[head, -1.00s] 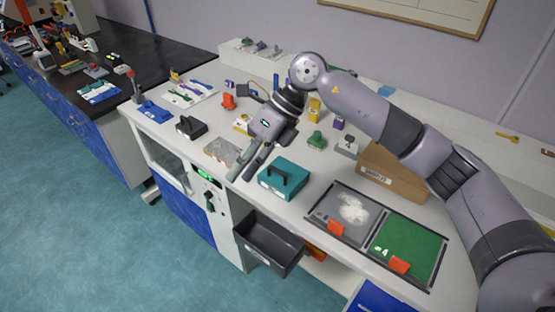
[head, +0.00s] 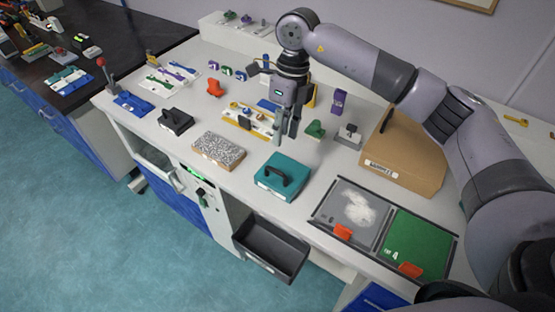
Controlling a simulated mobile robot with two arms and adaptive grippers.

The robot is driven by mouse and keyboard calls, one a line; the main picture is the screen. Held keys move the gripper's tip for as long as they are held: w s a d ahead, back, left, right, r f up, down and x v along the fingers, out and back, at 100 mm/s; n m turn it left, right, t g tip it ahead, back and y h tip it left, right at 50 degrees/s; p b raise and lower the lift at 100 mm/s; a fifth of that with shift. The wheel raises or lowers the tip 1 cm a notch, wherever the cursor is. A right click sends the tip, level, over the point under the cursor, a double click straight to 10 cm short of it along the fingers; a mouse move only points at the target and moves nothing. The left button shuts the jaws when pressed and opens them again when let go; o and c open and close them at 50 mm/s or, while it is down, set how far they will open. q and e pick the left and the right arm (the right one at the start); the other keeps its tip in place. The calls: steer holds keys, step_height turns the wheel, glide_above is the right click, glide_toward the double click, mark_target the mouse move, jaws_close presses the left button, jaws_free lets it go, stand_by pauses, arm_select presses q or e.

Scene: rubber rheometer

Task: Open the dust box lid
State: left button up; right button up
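A teal box (head: 268,188) with a black handle (head: 288,176) on its top sits near the front of the white bench and looks closed. I cannot tell for sure whether this is the dust box. My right gripper (head: 285,140) points down behind the teal box, apart from its handle. Its two fingers are apart with nothing visible between them. My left gripper is not in view.
Left of the teal box are a speckled block (head: 218,151) and a black handled block (head: 175,121). A cardboard box (head: 410,160) stands right, behind a powder tray (head: 337,208) and green mat (head: 405,240). An open black drawer (head: 270,248) juts out below.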

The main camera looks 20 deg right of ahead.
steer(key=p, duration=0.2)
glide_above(277, 171)
steer(key=f, duration=0.7)
steer(key=shift+w+d+f, duration=0.15)
steer(key=shift+w+d, duration=0.25)
steer(key=shift+s+a+f, duration=0.1)
steer(key=shift+a+f, duration=0.1)
steer(key=shift+f, duration=1.3)
steer(key=shift+a+f, duration=0.1)
steer(key=shift+f, duration=0.15)
steer(key=c, duration=0.6)
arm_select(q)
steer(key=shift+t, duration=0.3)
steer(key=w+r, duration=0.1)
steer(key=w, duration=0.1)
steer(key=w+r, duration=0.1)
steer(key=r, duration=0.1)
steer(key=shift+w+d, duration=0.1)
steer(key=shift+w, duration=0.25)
arm_select(e)
jaws_close()
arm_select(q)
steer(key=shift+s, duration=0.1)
